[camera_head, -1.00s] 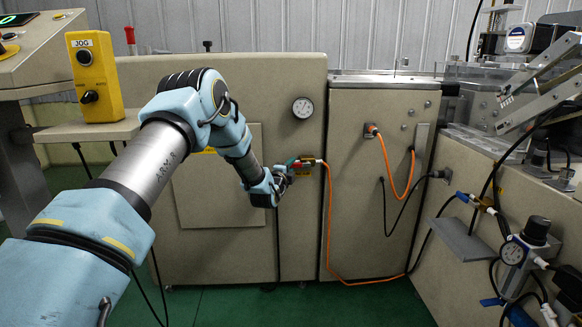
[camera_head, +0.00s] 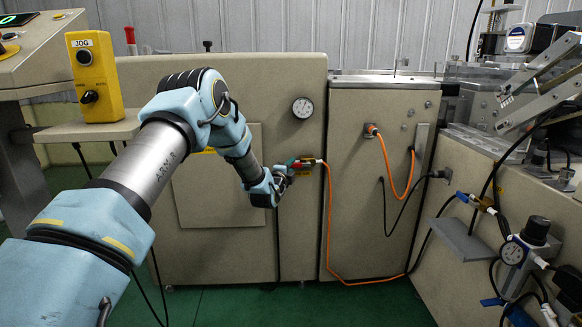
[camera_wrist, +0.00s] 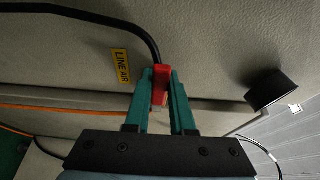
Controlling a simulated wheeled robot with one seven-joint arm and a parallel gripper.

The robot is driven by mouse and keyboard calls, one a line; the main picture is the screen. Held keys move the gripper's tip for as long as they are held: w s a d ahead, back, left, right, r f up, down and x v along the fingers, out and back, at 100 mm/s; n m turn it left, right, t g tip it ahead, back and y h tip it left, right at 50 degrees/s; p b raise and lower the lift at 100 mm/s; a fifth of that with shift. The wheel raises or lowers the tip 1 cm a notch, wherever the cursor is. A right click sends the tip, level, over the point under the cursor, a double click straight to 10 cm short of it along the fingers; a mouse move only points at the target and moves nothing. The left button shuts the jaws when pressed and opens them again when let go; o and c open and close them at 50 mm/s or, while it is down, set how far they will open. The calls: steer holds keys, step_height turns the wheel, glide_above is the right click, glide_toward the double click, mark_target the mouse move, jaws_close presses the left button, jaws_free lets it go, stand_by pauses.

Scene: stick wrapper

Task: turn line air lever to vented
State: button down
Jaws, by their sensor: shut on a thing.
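The line air lever (camera_wrist: 160,84) is red and sits between the two green fingers of my gripper (camera_wrist: 161,88) in the wrist view. The fingers are shut on it. A yellow "LINE AIR" label (camera_wrist: 121,69) is on the beige panel to the left of the lever. In the head view my gripper (camera_head: 290,171) is at the beige cabinet front, beside the red fitting (camera_head: 306,163) where an orange hose begins. The lever's pivot and valve body are mostly hidden behind the fingers in the wrist view.
A round gauge (camera_head: 303,108) is on the cabinet above my gripper. An orange hose (camera_head: 328,230) hangs down just to the right and runs along the floor. A black hose (camera_wrist: 110,17) passes close to the lever. A black round part (camera_wrist: 272,90) stands out at right.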

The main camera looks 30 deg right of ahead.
steer(key=shift+r, duration=0.1)
stand_by(0.3)
steer(key=shift+s+d+r+m+g+y, duration=0.15)
steer(key=shift+r+m+g+y, duration=0.2)
steer(key=shift+r+m, duration=0.55)
steer(key=m, duration=0.1)
steer(key=r+m+y, duration=0.1)
steer(key=shift+s+d+m, duration=0.1)
steer(key=shift+d+m, duration=0.15)
steer(key=shift+m, duration=0.05)
steer(key=m, duration=0.1)
steer(key=d+r+m+y, duration=0.1)
steer(key=shift+s+r+m+y, duration=0.15)
steer(key=shift+s+m+y, duration=0.1)
steer(key=shift+m, duration=0.15)
steer(key=d+m+y, duration=0.1)
steer(key=m, duration=0.1)
steer(key=s+d+r+m+y, duration=0.1)
steer(key=m, duration=0.1)
steer(key=d+m+t+y, duration=0.1)
steer(key=m+y, duration=0.1)
steer(key=shift+s+d+r+p, duration=0.3)
steer(key=shift+d+r+p, duration=0.05)
steer(key=shift+r+p, duration=0.05)
